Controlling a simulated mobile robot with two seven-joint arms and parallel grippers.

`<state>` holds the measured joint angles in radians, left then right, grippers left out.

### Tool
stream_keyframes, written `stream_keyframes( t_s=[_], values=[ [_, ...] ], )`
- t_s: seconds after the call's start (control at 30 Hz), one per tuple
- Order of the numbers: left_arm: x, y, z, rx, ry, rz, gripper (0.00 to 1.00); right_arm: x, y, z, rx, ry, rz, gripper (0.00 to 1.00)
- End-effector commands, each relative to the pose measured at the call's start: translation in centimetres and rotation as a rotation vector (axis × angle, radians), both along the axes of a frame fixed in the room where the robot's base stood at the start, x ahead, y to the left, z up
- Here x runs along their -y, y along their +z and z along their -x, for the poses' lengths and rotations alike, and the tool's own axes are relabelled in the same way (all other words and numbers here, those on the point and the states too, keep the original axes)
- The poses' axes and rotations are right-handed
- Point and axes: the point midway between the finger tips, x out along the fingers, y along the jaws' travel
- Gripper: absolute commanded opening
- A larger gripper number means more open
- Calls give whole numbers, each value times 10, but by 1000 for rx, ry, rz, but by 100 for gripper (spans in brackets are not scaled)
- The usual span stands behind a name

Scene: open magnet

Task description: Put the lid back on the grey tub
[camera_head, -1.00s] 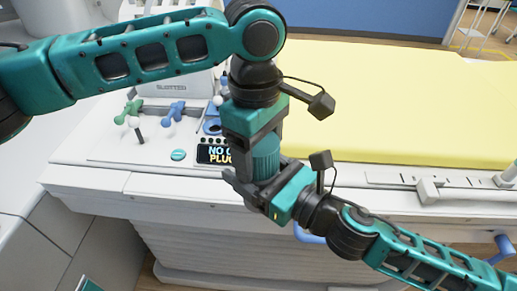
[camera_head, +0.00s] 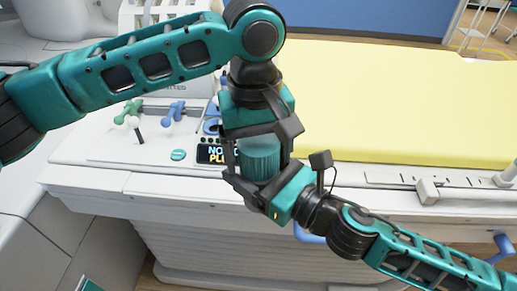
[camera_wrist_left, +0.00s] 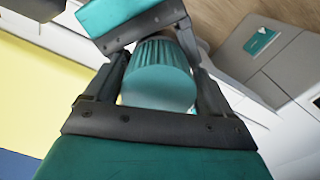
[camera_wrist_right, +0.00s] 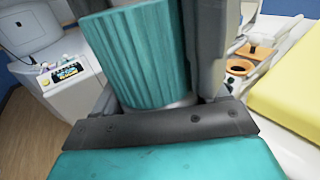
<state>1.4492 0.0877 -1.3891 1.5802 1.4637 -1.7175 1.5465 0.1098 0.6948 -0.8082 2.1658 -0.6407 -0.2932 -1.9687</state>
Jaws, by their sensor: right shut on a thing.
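The teal ribbed lid (camera_head: 259,160) stands upright between my two grippers. It also shows in the left wrist view (camera_wrist_left: 158,82) and the right wrist view (camera_wrist_right: 140,55). My left gripper (camera_head: 260,148) is above it, pointing down, with its fingers spread on either side of the lid and a gap showing beside one finger. My right gripper (camera_head: 250,187) is below, coming from the lower right, shut on the grey tub. Only a sliver of the tub (camera_wrist_right: 178,102) shows under the lid; the rest is hidden by my right gripper. I cannot tell whether the lid is fully seated.
A white console with a small display (camera_head: 215,154) and green and blue handles (camera_head: 173,112) stands behind to the left. A yellow padded bed (camera_head: 390,105) fills the back right. The white ledge (camera_head: 130,185) runs below my grippers.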

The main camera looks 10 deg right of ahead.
Motion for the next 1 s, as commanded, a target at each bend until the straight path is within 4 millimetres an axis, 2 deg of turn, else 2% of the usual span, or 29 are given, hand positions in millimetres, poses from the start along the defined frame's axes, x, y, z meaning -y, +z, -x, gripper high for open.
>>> stream_keyframes(
  t_s=[0.07, 0.33, 0.7, 0.97, 1.0],
  values=[
    [1, 0, 0, 0, -1, 4, 94, -1, 2, 1, 5, 4, -4, 0],
    [3, 2, 1, 0, -3, 8, 94, -2, 3, 1, 5, 7, -5, 0],
    [1, 43, 0, 1, -2, 7, 94, -1, 2, 1, 4, 4, -5, 0],
    [0, 46, 0, -1, -1, 4, 94, -1, 3, 0, 5, 3, -4, 0],
    [0, 46, 0, 0, 0, 4, 91, -1, 3, 0, 5, 3, -4, 0]
  ],
)
